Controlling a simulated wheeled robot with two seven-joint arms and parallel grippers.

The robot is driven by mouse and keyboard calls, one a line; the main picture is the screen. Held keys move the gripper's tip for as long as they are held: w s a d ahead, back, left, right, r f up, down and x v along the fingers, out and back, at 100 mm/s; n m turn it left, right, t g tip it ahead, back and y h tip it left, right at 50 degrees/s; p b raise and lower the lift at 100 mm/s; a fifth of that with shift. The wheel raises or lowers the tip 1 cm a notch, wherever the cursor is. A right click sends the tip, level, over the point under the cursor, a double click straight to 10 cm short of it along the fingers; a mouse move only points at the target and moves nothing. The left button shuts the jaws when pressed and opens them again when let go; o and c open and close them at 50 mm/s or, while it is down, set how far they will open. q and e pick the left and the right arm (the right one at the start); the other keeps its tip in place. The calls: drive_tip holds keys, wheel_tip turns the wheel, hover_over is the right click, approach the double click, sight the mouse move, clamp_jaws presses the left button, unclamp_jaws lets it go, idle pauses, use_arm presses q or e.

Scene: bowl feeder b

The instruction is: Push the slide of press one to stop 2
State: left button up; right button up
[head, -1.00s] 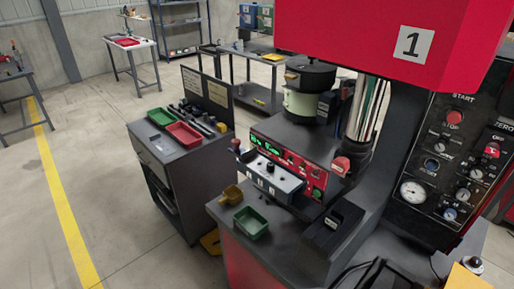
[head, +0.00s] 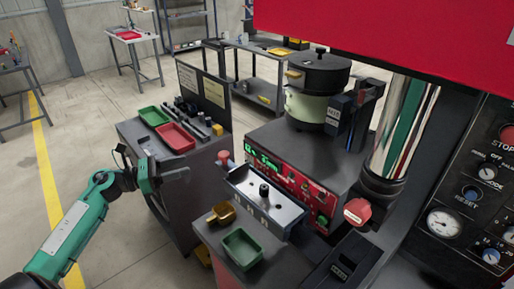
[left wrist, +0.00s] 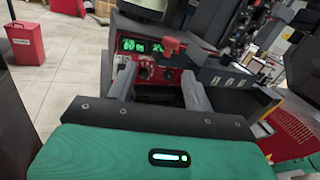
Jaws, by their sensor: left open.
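Press one, with its red head (head: 390,35), stands at the right in the head view. A grey slide panel (head: 283,208) with numbered labels along its front sits on its bench. A black knob (head: 264,191) stands near the middle of its top, and a red-tipped post (head: 224,158) at its left end. I cannot tell which stop the slide is at. My left gripper (head: 187,174) is open and empty, left of the panel and apart from it. In the left wrist view its two fingers (left wrist: 158,88) are spread before the red control box (left wrist: 150,68). My right gripper is not in view.
A green tray (head: 243,248) and a yellow scoop (head: 222,213) lie in front of the panel. A red knob (head: 357,211) sticks out at the right, below a lidded pot (head: 316,92). A side cart holds a red tray (head: 175,136).

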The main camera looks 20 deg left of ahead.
sight(227, 153)
use_arm(q)
drive_tip(key=w+d+p, duration=0.2)
drive_tip(key=w+d, duration=0.1)
drive_tip(key=w+d+r+m+p, duration=0.1)
drive_tip(key=w+d+p, duration=0.1)
drive_tip(key=w+d, duration=0.1)
drive_tip(key=w+d+r+m+g+p, duration=0.1)
drive_tip(key=w+d+p, duration=0.1)
drive_tip(key=w+d, duration=0.1)
drive_tip(key=shift+d+h, duration=0.3)
drive_tip(key=shift+d, duration=0.55)
drive_tip(key=shift+w+d+f, duration=0.1)
drive_tip(key=shift+w+d, duration=0.25)
clamp_jaws()
